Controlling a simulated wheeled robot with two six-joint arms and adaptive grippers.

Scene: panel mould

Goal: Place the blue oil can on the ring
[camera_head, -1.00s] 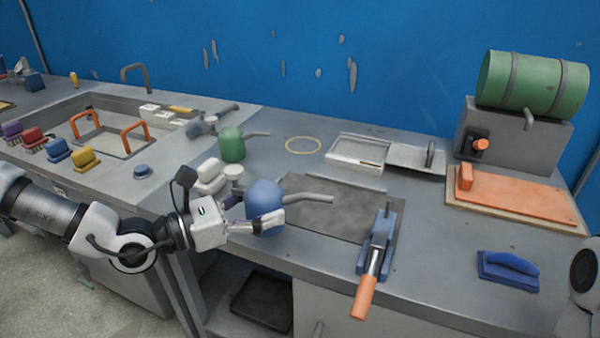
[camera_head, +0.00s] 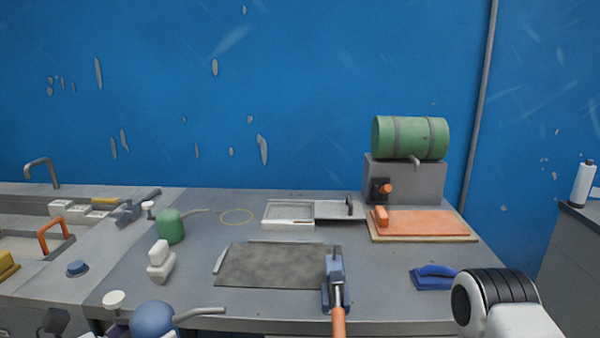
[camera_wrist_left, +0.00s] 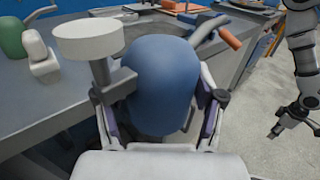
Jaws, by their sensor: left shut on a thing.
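The blue oil can (camera_head: 153,318) is at the bottom left of the head view, with its grey spout pointing right. Its round white disc (camera_head: 114,298) shows at its left. In the left wrist view the can (camera_wrist_left: 160,85) fills the middle. My left gripper (camera_wrist_left: 160,122) is shut on it, with one finger on each side of the body. The thin tan ring (camera_head: 237,217) lies flat on the worktop, farther back and to the right of the can. It appears empty. My right gripper (camera_wrist_left: 290,126) hangs at the right of the wrist view, apart from the can; its jaw opening is unclear.
A green oil can (camera_head: 170,227) stands just left of the ring. A white bottle-like item (camera_head: 160,261) stands in front of it. A grey tray (camera_head: 290,214) lies right of the ring.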

